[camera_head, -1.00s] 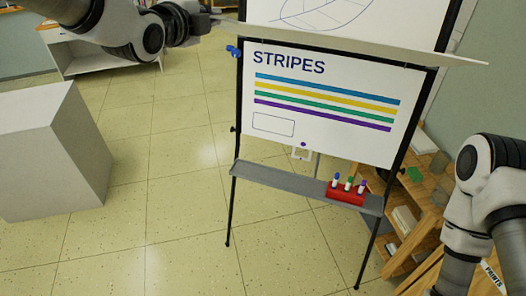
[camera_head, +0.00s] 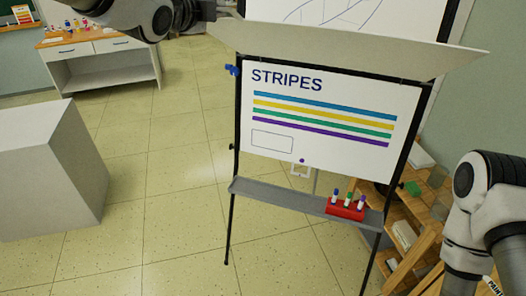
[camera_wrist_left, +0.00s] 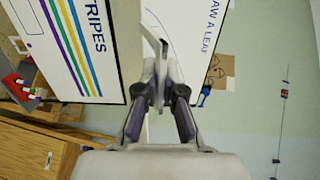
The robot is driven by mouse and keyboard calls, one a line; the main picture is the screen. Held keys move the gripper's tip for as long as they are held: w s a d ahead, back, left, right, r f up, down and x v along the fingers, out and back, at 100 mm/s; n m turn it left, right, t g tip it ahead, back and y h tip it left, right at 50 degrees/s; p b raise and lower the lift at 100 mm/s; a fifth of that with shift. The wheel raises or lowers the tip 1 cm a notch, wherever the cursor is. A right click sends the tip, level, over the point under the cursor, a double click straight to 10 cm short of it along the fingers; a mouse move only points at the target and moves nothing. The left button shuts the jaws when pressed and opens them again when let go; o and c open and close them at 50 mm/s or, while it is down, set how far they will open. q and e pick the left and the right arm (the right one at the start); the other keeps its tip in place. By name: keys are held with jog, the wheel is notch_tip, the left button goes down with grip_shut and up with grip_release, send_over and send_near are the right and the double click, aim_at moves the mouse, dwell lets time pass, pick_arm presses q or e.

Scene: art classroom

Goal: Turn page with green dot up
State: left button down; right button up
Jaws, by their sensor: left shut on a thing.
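A flip chart on a black easel shows a STRIPES page (camera_head: 330,133) with blue, yellow, green and purple stripes. A purple dot (camera_head: 302,160) sits at its bottom edge. Above it, a pale sheet (camera_head: 350,46) juts out, seen nearly edge-on; a page with blue leaf lines (camera_head: 350,12) shows above that. My left gripper (camera_head: 212,12), partly cut off at the top, is at the sheet's left end. In the left wrist view my left gripper (camera_wrist_left: 160,75) is shut on the sheet's edge (camera_wrist_left: 153,42), between STRIPES and DRAW A LEAF (camera_wrist_left: 197,40). No green dot is visible. My right gripper is out of frame.
The easel's grey ledge (camera_head: 275,193) holds a red holder (camera_head: 344,209) with 3 markers. A blue clip (camera_head: 232,70) is on the easel's left side. A white block (camera_head: 45,175) stands left, wooden shelves (camera_head: 405,235) right. The floor between block and easel is clear.

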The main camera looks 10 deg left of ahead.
pick_arm(q)
jog(key=w+r, duration=0.4)
jog(key=r, duration=0.1)
jog(key=shift+d+r, duration=0.15)
jog(key=shift+d, duration=0.05)
jog(key=shift+r, duration=0.1)
